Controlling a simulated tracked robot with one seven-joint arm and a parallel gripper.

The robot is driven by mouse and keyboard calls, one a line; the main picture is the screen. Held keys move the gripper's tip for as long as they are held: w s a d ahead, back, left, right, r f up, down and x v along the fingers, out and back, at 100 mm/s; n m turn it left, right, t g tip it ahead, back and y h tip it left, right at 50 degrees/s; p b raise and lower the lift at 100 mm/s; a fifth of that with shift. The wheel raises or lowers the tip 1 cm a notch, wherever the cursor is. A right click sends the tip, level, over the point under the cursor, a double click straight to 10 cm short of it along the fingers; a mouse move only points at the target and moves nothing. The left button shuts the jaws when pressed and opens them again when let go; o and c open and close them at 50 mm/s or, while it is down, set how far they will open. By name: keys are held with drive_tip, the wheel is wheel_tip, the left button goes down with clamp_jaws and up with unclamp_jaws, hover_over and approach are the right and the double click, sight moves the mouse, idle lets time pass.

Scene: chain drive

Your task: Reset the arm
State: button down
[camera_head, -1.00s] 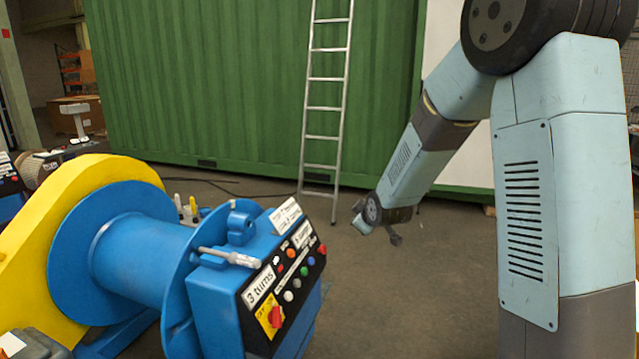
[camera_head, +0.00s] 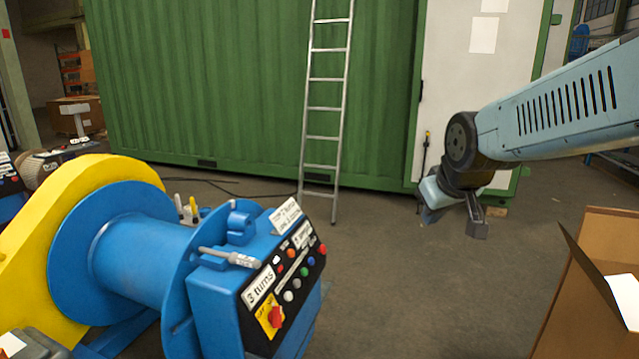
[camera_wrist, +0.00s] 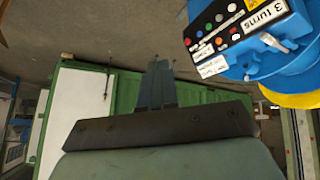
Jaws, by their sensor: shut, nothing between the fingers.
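My gripper (camera_head: 452,222) is at the right of the head view, in the air in front of the green container and apart from everything. Its fingers point down and it holds nothing. In the wrist view my gripper (camera_wrist: 158,68) shows its fingers together at the middle. My light blue arm reaches in from the right edge of the head view. The blue and yellow winch (camera_head: 150,255) stands at the left, with a control box (camera_head: 265,285) marked "3 turns"; this box (camera_wrist: 245,35) also shows upside down at the upper right of the wrist view.
A ladder (camera_head: 325,108) leans on the green container (camera_head: 220,80). An open cardboard box (camera_head: 575,315) stands at the lower right. The floor (camera_head: 420,300) between the control box and the cardboard box is clear. A cable (camera_head: 230,187) lies near the container.

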drive_tip(key=s+d+r+m+g, duration=0.1)
drive_tip(key=s+d+m, duration=0.1)
drive_tip(key=s, duration=1.1)
drive_tip(key=shift+s+m+g, duration=0.25)
drive_tip(key=shift+m+g, duration=0.05)
drive_tip(key=shift+m, duration=0.4)
idle(4.0)
